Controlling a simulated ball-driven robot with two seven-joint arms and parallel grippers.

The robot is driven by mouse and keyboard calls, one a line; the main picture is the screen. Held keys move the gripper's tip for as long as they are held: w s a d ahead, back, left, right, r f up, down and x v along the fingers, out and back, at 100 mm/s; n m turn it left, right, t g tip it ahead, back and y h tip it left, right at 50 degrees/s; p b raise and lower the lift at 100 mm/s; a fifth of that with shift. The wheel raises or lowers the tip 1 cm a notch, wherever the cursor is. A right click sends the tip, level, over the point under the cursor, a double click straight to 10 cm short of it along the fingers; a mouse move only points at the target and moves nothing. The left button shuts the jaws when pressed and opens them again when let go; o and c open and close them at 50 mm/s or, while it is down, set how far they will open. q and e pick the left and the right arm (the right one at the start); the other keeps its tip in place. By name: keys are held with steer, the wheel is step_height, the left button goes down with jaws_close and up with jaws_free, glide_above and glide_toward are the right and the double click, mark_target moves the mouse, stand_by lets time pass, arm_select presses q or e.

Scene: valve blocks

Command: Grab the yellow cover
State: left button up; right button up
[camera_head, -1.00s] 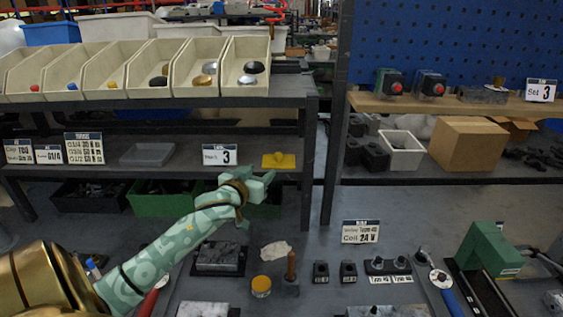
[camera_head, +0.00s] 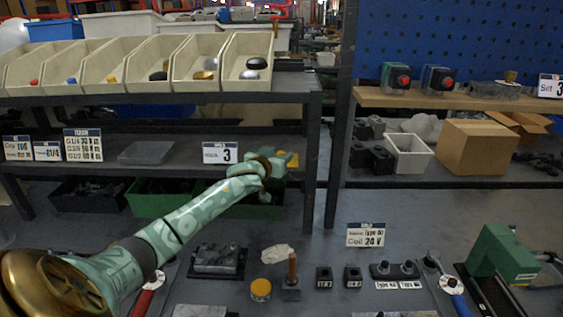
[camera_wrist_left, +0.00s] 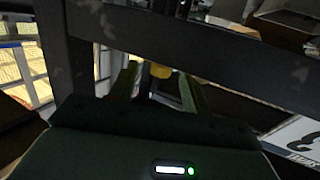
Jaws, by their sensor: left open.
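The yellow cover (camera_head: 294,158) is on the middle shelf, mostly hidden behind my left gripper (camera_head: 284,163) in the head view. Only a little of its yellow edge shows at the right end of that shelf. In the left wrist view the yellow cover (camera_wrist_left: 160,71) appears as a small rounded yellow piece beyond and between the two fingers of my open left gripper (camera_wrist_left: 157,90). Nothing is held between the fingers. I cannot tell how far the fingertips are from the cover. My right gripper is not in view.
A sign with a 3 (camera_head: 220,153) stands left of the gripper on the shelf. The upper shelf (camera_head: 300,93) with sloped bins is above it, and a dark post (camera_head: 313,150) is to the right. A yellow-lidded tin (camera_head: 261,287) stands on the bench below.

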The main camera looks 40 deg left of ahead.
arm_select(q)
jaws_close()
steer(key=shift+r, duration=0.1)
